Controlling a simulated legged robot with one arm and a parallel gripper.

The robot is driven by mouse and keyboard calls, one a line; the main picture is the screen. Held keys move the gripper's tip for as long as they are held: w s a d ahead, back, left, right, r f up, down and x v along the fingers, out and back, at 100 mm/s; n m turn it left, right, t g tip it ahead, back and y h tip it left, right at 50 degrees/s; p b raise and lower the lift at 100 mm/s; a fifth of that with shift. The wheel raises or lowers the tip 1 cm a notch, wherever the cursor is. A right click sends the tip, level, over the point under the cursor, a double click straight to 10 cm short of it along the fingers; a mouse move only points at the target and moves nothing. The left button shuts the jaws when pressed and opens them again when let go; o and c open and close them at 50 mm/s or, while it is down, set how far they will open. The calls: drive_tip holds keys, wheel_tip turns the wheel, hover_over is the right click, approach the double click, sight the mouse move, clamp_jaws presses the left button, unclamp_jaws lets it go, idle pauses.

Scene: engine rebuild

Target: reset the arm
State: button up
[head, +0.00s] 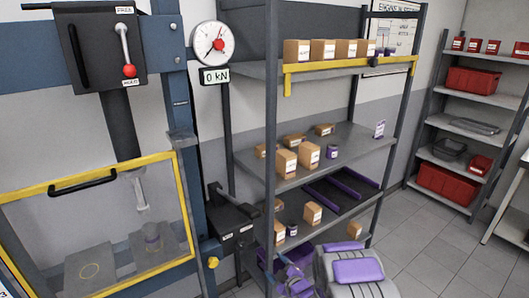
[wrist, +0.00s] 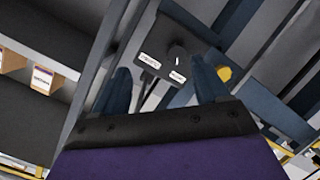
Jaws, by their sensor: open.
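My gripper (wrist: 162,66) shows in the wrist view, its two dark blue fingers spread apart. No object shows held between them. Beyond the fingers is a dark control box (wrist: 172,50) with a knob and white labels; I cannot tell the exact distance to it. In the head view, grey and purple parts of my own arm show at the bottom, in front of the shelf rack (head: 268,130). The gripper's fingers cannot be made out clearly there.
A press with a yellow-framed guard (head: 183,205), a lever with a red knob (head: 129,71) and a dial gauge (head: 212,43) stands left. The rack holds small cardboard boxes (head: 309,155). Another rack with red bins (head: 443,184) stands right. The tiled floor (head: 425,250) between is clear.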

drive_tip(key=s+d+r+m+g+h, duration=0.35)
drive_tip(key=d+r+h, duration=0.25)
drive_tip(key=d+r, duration=0.3)
drive_tip(key=s+d+r+m+g+h, duration=0.1)
drive_tip(key=s+d+r+m+g, duration=0.1)
drive_tip(key=s+r, duration=0.25)
drive_tip(key=s+d+r+m+g+h, duration=0.1)
drive_tip(key=s+d+r+m, duration=0.2)
drive_tip(key=s, duration=0.3)
drive_tip(key=s+a+r+m+g, duration=0.1)
drive_tip(key=s+r+m+g, duration=0.1)
drive_tip(key=s, duration=1)
drive_tip(key=s+a+r+m+g+b, duration=0.1)
drive_tip(key=s+a+r+m+g, duration=0.1)
drive_tip(key=s, duration=1)
drive_tip(key=s+a+r+m+g, duration=0.1)
drive_tip(key=s+r+g, duration=0.3)
drive_tip(key=s, duration=0.8)
drive_tip(key=shift+s+a+r+m+y, duration=0.25)
drive_tip(key=shift+s+r+m+y, duration=0.2)
drive_tip(key=shift+r, duration=0.1)
drive_tip(key=shift+w+g, duration=0.1)
drive_tip(key=shift+g, duration=0.15)
